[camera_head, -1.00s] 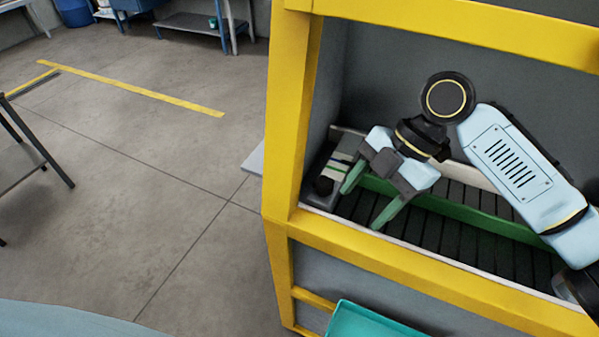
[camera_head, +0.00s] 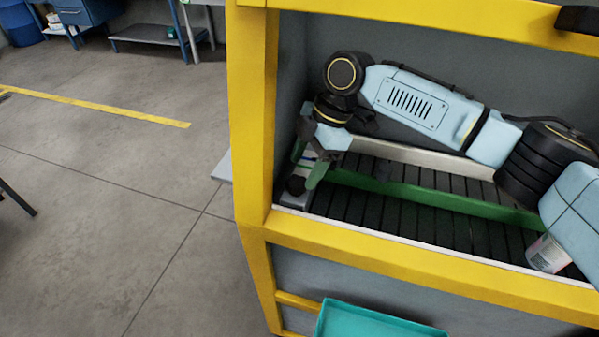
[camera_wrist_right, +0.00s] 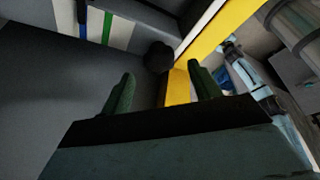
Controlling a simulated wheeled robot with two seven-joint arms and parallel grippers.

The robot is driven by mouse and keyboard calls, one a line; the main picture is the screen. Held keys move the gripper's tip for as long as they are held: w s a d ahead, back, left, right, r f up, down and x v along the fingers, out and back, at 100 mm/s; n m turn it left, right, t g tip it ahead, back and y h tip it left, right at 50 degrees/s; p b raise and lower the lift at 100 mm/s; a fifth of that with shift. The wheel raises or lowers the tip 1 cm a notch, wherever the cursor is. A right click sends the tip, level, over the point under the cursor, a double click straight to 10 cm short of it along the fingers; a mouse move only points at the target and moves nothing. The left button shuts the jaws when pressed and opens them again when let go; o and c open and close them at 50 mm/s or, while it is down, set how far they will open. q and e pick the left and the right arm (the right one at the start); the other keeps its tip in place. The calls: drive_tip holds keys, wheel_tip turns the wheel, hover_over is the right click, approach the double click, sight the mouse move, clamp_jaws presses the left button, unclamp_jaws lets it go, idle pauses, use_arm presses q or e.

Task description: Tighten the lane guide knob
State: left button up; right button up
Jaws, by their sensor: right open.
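The black round knob (camera_head: 295,185) sits on a grey block at the left end of the conveyor inside the yellow-framed machine. In the right wrist view the knob (camera_wrist_right: 158,57) appears just beyond and between the two green fingertips, apart from them as far as I can tell. My right gripper (camera_head: 308,168) is open and empty, pointing down just above and beside the knob; one finger is partly hidden. The green lane guide (camera_head: 430,195) runs along the dark slatted conveyor. My left gripper is not in view.
The yellow frame (camera_head: 255,120) stands close to my right gripper on the left and in front. A pale can (camera_head: 547,253) stands on the conveyor at the right, below my arm. A teal tray (camera_head: 370,322) is in front below. Open floor lies left.

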sight(297, 181)
drive_tip(key=shift+x, duration=1.7)
drive_tip(key=c, duration=1)
drive_tip(key=shift+r+m+p, duration=0.2)
drive_tip(key=shift+m+p, duration=0.2)
drive_tip(key=shift+p, duration=0.5)
drive_tip(key=m+t+p, duration=0.1)
drive_tip(key=m+p, duration=0.1)
drive_tip(key=p, duration=0.1)
drive_tip(key=m+t+p, duration=0.1)
drive_tip(key=m+p, duration=0.3)
drive_tip(key=p, duration=0.1)
drive_tip(key=shift+s+r+m+t+p, duration=0.1)
drive_tip(key=shift+s+m+t+p, duration=0.2)
drive_tip(key=shift+t, duration=0.1)
drive_tip(key=m+t+p, duration=0.1)
drive_tip(key=m, duration=0.1)
drive_tip(key=shift+m, duration=0.4)
drive_tip(key=m, duration=0.2)
drive_tip(key=m+t+h, duration=0.1)
drive_tip(key=m, duration=0.2)
drive_tip(key=shift+s+a+t, duration=0.1)
drive_tip(key=shift+a+t, duration=0.05)
drive_tip(key=shift+t, duration=0.15)
drive_tip(key=shift+m+h, duration=0.3)
